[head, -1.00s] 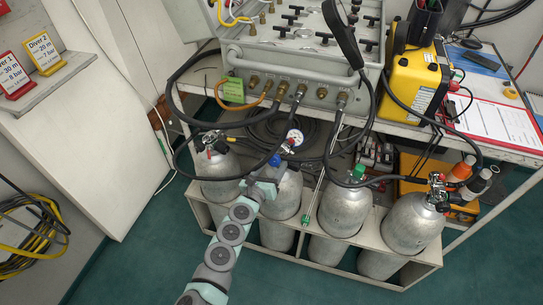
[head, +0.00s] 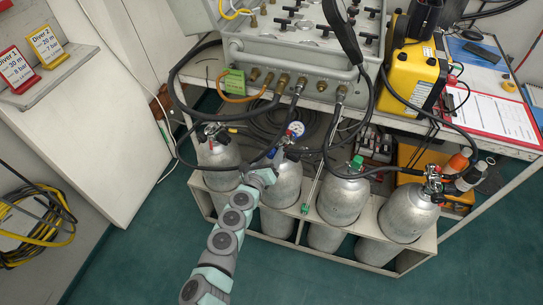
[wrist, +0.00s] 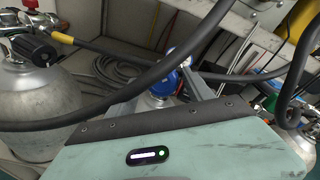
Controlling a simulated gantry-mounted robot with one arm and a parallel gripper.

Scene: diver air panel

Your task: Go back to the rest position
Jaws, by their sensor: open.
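My gripper (head: 276,155) is at the top of the second gas cylinder (head: 284,186) from the left, by its blue valve knob (wrist: 172,80). In the wrist view the knob shows just beyond my gripper's housing, beside a grey finger (wrist: 198,84). The jaws are open; whether the knob sits between the fingers or touches them I cannot tell. My arm reaches in from the bottom of the head view. A small white gauge (head: 297,129) sits just behind the gripper.
Black hoses (head: 183,128) loop from the panel (head: 290,55) to the cylinders, one crossing close above my gripper in the wrist view. Neighbouring cylinders (head: 219,163) (head: 343,198) stand close on both sides in a rack (head: 425,243). The green floor (head: 330,285) in front is clear.

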